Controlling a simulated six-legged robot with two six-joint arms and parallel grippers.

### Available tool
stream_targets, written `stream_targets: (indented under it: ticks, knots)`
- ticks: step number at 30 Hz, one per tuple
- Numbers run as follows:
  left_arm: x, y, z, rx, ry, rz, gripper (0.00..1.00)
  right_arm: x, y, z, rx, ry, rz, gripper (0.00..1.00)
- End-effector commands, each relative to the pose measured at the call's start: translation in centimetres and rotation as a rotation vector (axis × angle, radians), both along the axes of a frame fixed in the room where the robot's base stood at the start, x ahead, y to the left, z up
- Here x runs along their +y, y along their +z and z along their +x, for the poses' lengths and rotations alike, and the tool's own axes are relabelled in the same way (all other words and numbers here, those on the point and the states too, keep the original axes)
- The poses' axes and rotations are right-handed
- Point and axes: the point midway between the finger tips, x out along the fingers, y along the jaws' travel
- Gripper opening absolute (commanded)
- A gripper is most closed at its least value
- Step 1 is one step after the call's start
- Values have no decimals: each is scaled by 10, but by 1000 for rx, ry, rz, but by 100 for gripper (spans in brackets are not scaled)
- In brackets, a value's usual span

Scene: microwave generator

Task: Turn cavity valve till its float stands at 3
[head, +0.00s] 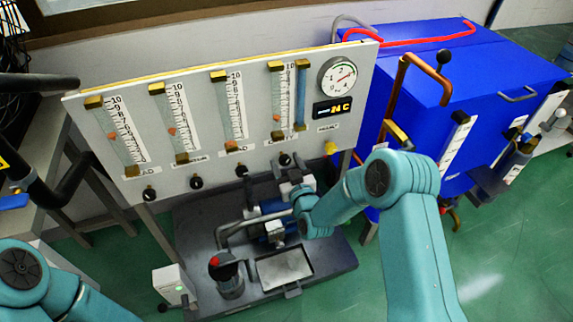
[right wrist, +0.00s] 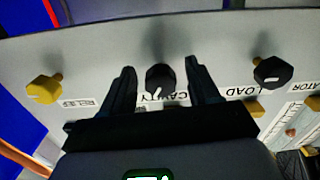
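The cavity valve is a black knob (right wrist: 160,78) with a white mark, beside a CAVITY label in the right wrist view. In the head view it is the rightmost black knob (head: 285,160) on the grey panel. My right gripper (right wrist: 159,68) is open, with one finger on each side of the knob and gaps showing between. The cavity gauge is the rightmost flow tube; its orange float (head: 277,117) stands low on the scale, and the exact number is too small to read. My left gripper is out of view; only part of that arm shows at the lower left.
A yellow relief knob (right wrist: 43,89) and the black load knob (right wrist: 273,71) flank the cavity knob. Pipes and a pump on a dark base (head: 330,262) lie below the panel. A blue cabinet (head: 490,80) with copper pipes stands at the right.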

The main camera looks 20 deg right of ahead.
Motion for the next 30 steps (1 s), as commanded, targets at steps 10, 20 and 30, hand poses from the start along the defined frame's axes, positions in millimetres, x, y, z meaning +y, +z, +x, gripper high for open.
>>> stream_targets:
  ticks: [10, 20, 30]
  knots:
    - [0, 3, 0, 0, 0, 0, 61, -2, 1, -27, 1, -1, 0, 61]
    - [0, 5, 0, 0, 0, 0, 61, -4, 0, -115, 4, 0, 2, 61]
    - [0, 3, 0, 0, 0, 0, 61, -6, 1, -162, 0, -1, 0, 61]
